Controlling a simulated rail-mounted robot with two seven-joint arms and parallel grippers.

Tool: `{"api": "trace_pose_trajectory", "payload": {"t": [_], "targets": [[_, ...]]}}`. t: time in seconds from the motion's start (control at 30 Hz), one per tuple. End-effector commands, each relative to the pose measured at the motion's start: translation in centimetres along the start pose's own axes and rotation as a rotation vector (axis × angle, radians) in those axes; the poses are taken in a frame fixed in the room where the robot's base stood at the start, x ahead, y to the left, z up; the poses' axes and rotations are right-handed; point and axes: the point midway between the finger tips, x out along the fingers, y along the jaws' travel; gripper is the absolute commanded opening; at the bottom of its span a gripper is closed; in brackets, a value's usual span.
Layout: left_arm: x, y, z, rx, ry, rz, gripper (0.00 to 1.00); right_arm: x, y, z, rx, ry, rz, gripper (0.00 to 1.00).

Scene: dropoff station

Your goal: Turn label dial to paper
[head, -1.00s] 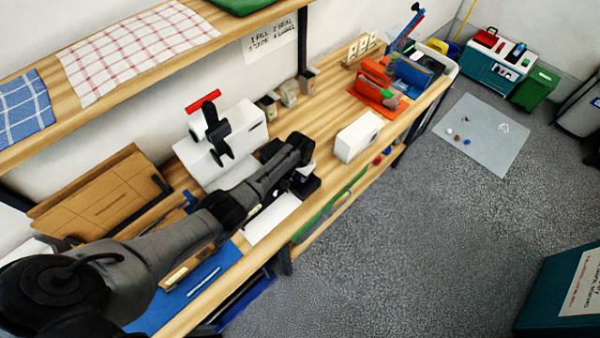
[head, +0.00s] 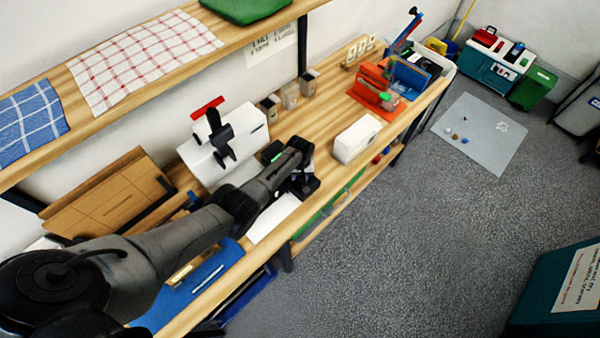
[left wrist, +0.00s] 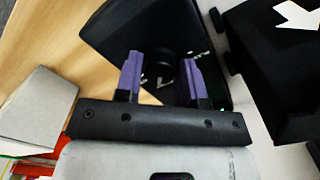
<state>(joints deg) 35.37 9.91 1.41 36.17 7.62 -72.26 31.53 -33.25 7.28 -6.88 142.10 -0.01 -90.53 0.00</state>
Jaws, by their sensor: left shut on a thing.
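The label dial (left wrist: 163,74) is a small dark round knob on a black panel (left wrist: 118,32) in the left wrist view. White marks show around it, too small and partly hidden to read, so I cannot tell its setting. My left gripper (left wrist: 160,82) has its two purple fingers on either side of the dial, shut on it. In the head view my left gripper (head: 299,176) reaches down to a black device at the bench's front edge, mostly hidden by my arm. My right gripper is in neither view.
A white machine with a red handle (head: 239,140) stands behind my left arm. A white box (head: 358,139) sits right of the gripper. A cardboard piece (head: 105,205) and a blue mat (head: 200,285) lie left. A shelf (head: 165,75) overhangs the bench's back.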

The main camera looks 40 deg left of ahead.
Motion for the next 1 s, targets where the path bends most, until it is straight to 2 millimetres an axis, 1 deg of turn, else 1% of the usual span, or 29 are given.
{"api": "trace_pose_trajectory", "payload": {"t": [0.2,0.4,0.97,1.0], "targets": [[-0.03,0.00,0.00,-0.114,0.000,0.001,0.12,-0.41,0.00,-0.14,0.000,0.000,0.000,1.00],[-0.02,-0.02,-0.04,-0.174,0.001,0.000,0.12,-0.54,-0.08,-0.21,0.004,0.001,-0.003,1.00],[0.05,-0.04,-0.02,-0.198,0.001,0.000,0.12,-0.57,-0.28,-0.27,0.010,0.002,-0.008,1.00],[0.05,-0.04,-0.02,-0.198,0.001,0.000,0.39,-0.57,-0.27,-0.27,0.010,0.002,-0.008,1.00]]}}
